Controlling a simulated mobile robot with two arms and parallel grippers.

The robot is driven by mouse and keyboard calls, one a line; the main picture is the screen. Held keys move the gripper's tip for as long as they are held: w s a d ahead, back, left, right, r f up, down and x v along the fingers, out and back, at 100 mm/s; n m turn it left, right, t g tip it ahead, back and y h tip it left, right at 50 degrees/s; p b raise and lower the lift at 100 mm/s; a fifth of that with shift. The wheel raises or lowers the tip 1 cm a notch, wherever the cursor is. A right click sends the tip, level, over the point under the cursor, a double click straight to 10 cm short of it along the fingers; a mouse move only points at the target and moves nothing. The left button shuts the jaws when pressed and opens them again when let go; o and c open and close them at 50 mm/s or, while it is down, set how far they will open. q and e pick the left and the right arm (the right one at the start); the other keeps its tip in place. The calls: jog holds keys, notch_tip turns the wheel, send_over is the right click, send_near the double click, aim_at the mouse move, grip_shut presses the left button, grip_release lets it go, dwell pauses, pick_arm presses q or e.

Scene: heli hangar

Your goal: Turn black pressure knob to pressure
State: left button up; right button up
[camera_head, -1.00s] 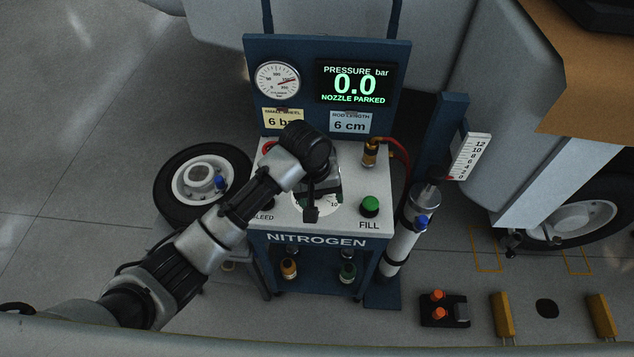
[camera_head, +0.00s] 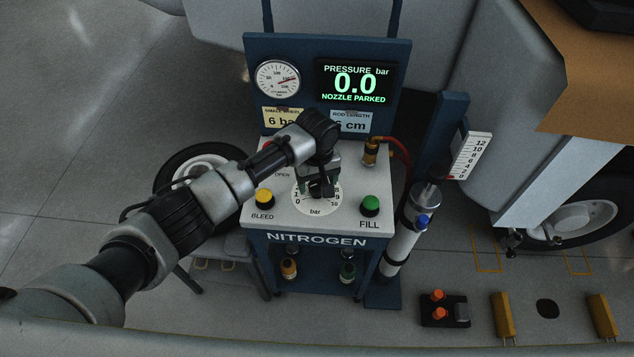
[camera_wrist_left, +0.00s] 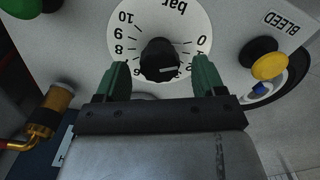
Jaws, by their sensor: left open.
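The black pressure knob (camera_wrist_left: 160,60) sits at the middle of a white numbered bar dial (camera_wrist_left: 122,40) on the nitrogen cart's top. In the left wrist view its pale pointer mark lies toward the low numbers, near 2. My left gripper (camera_head: 318,190) is over the dial in the head view and hides most of the knob. In the left wrist view its green fingers (camera_wrist_left: 163,80) are open, one on each side of the knob, with nothing between them gripped. The display (camera_head: 355,83) reads 0.0 bar, NOZZLE PARKED. My right gripper is not in view.
A yellow BLEED button (camera_head: 263,197) and a green FILL button (camera_head: 370,204) flank the dial. A brass nozzle (camera_head: 369,153) with a red hose stands at the back right of the top. The gauge panel (camera_head: 250,75) rises behind.

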pick_arm(q)
jog(key=shift+f, duration=0.8)
jog(key=c, duration=0.9)
jog(key=shift+r+m, duration=0.1)
jog(key=shift+m, duration=0.2)
